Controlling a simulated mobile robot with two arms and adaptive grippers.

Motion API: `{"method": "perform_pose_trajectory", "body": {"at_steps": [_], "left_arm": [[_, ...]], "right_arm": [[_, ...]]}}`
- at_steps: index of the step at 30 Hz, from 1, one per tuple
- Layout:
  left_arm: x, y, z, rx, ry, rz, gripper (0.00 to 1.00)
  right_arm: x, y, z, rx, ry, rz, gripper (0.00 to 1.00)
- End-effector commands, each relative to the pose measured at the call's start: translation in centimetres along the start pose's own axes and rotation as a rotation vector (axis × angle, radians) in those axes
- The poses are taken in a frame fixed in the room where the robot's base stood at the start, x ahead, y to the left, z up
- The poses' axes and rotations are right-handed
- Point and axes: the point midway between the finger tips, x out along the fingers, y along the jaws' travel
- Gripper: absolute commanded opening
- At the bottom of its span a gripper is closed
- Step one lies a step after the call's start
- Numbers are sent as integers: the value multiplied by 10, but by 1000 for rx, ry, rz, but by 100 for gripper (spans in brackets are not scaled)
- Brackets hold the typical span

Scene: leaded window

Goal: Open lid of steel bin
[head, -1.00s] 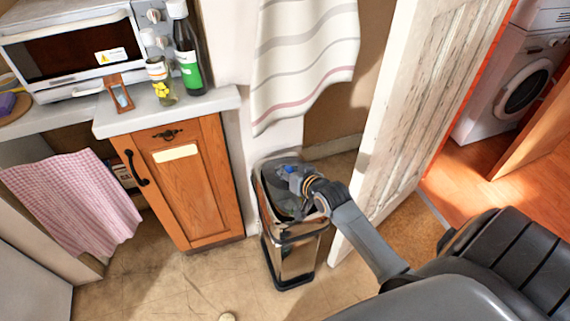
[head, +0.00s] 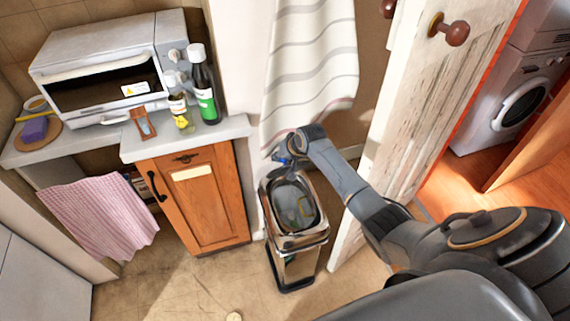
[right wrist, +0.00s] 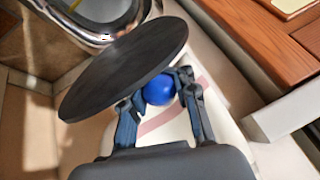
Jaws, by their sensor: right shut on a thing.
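The steel bin (head: 296,267) stands on the floor between the wooden cabinet and the door. Its top is open in the head view, and the inside (head: 287,205) shows. My right gripper (head: 284,159) is above the bin's far edge, small and partly hidden by its own wrist. In the right wrist view my right gripper (right wrist: 161,89) is shut on a blue ball-shaped knob (right wrist: 159,90). The knob is against a dark oval panel (right wrist: 120,75), which appears to be the bin's lid, tilted up. The bin's shiny rim (right wrist: 133,22) is beyond it. My left gripper is not in view.
The wooden cabinet (head: 195,205) is close on the bin's left. A striped cloth (head: 310,70) hangs behind the bin. The white door (head: 425,110) is close on its right.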

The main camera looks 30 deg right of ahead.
Motion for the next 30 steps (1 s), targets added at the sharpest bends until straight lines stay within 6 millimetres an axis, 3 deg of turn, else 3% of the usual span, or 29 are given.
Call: {"method": "perform_pose_trajectory", "body": {"at_steps": [9,25,26,30], "left_arm": [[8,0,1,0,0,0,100],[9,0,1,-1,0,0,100],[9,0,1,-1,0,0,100],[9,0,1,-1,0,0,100]], "right_arm": [[5,-4,-23,21,-102,19,0],[5,-4,-25,25,-125,22,0],[5,-4,-25,25,-125,22,22],[5,-4,-25,25,-125,23,51]]}}
